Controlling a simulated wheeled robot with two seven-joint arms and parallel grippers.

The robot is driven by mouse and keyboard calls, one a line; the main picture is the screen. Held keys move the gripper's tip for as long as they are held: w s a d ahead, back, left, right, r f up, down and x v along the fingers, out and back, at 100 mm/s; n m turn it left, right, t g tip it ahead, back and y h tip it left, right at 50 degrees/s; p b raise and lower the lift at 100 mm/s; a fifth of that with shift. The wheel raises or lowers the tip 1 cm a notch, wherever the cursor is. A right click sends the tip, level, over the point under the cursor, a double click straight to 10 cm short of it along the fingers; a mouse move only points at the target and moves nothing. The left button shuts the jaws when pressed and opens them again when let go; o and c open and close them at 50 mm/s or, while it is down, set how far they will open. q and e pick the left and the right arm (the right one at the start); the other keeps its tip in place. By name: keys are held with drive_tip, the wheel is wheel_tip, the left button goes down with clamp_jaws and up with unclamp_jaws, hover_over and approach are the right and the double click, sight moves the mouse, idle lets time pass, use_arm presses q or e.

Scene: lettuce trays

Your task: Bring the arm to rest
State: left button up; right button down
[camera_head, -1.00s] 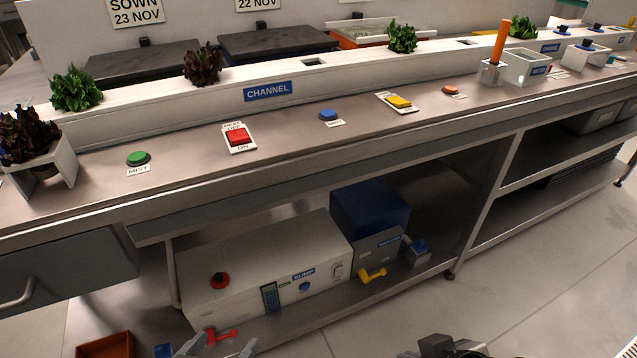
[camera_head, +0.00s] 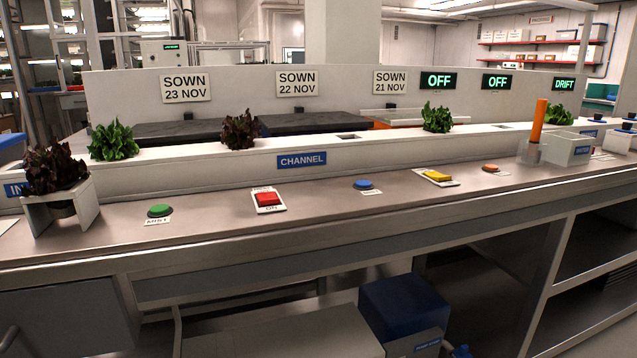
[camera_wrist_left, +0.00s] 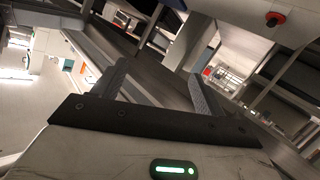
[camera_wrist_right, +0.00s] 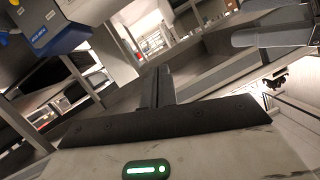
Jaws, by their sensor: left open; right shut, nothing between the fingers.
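Neither gripper shows in the head view. In the left wrist view my left gripper (camera_wrist_left: 155,85) is open, its two fingers wide apart with nothing between them. In the right wrist view my right gripper (camera_wrist_right: 157,88) is shut, its fingers together and empty. Both point into the space below the bench, and neither touches anything that I can see. The bench top (camera_head: 320,214) with its buttons stands in front of me in the head view.
Under the bench are a white box (camera_head: 285,335) and a blue box (camera_head: 403,308). On the bench are a green button (camera_head: 160,210), a red switch (camera_head: 268,200), a blue button (camera_head: 363,184) and a white holder (camera_head: 85,207) with dark lettuce. A red knob (camera_wrist_left: 275,19) shows in the left wrist view.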

use_arm(q)
drive_tip(key=s+a+r+g+y+p, duration=0.2)
drive_tip(key=a+r+p, duration=0.3)
drive_tip(key=p, duration=1.5)
wheel_tip(320, 180, up, 4)
drive_tip(key=shift+s+a+y, duration=0.15)
drive_tip(key=shift+s+y, duration=0.1)
drive_tip(key=shift+y, duration=0.55)
use_arm(e)
drive_tip(key=s+d+r+g+h, duration=0.2)
drive_tip(key=d+r, duration=0.3)
drive_tip(key=r, duration=0.4)
drive_tip(key=shift+s+d+h, duration=0.15)
drive_tip(key=shift+s+h, duration=0.1)
drive_tip(key=shift+h, duration=0.55)
